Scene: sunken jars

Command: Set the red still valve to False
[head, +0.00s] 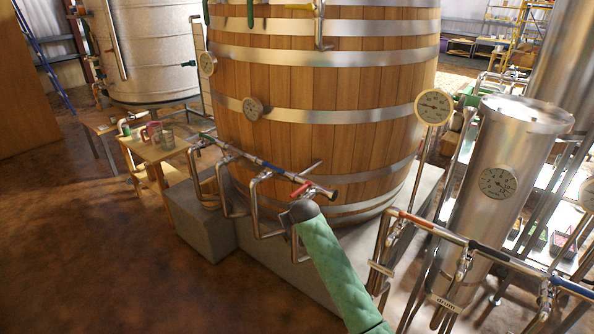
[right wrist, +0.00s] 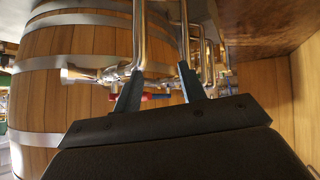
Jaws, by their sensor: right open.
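A red valve handle (head: 301,189) sits on a steel pipe manifold (head: 262,166) in front of the wooden barrel. My right arm, in a green sleeve, reaches up from the bottom, and my right gripper (head: 298,211) is just below and in front of this handle. In the right wrist view my right gripper (right wrist: 158,78) is open, its two fingers apart. The left gripper is not in view.
The wooden barrel (head: 315,85) stands behind the manifold on a concrete plinth (head: 203,222). Another manifold with an orange-red handle (head: 411,219) runs to the right, by a steel column (head: 505,160). A small wooden table (head: 155,150) stands left. The floor at front left is clear.

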